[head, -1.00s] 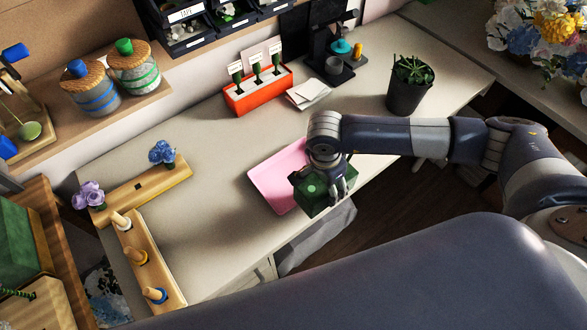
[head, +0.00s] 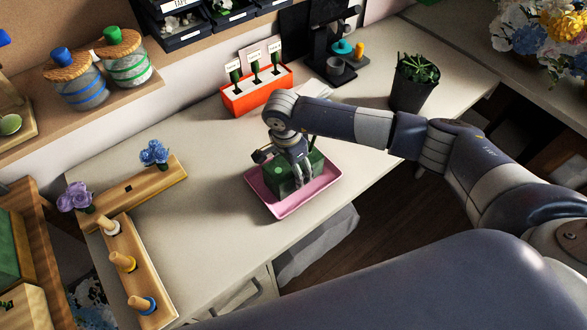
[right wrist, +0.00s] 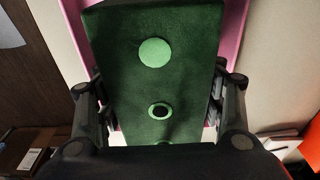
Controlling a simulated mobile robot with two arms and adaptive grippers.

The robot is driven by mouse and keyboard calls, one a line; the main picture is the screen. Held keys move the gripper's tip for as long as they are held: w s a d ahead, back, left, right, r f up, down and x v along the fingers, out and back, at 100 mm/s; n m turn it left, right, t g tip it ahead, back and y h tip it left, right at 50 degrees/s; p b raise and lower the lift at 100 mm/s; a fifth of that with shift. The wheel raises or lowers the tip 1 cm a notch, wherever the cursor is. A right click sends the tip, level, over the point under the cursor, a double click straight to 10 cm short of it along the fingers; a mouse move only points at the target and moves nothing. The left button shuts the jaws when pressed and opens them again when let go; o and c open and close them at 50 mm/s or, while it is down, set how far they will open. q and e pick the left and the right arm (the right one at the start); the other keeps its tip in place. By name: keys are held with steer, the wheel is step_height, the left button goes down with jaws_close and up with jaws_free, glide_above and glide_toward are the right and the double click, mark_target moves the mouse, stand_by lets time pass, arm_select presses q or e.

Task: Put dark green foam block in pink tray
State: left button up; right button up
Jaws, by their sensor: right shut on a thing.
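The dark green foam block (head: 283,181) is over the pink tray (head: 290,208) in the head view; I cannot tell whether it touches the tray floor. My right gripper (head: 297,174) is shut on the block from above. In the right wrist view the block (right wrist: 150,75) fills the middle, with a light green disc and a ringed hole on its face, between the fingers of the right gripper (right wrist: 158,120). The pink tray (right wrist: 77,45) shows behind it. My left gripper is not in view.
A red-orange box (head: 258,95) with labelled stems stands behind the tray. A potted plant (head: 412,82) is at the back right. A wooden stand with flowers (head: 135,195) and a peg rack (head: 135,262) are at left. The table's front edge is close to the tray.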

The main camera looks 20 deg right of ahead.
steer(key=shift+f, duration=0.1)
steer(key=o, duration=1)
steer(key=shift+o, duration=0.2)
steer(key=shift+r, duration=0.55)
steer(key=r+b, duration=0.1)
steer(key=r, duration=0.2)
steer(key=a+r, duration=0.1)
steer(key=r, duration=0.3)
steer(key=r+b, duration=0.1)
steer(key=r, duration=0.3)
steer(key=shift+s+a+r+b, duration=0.15)
steer(key=shift+s+b, duration=0.15)
steer(key=shift+s, duration=0.1)
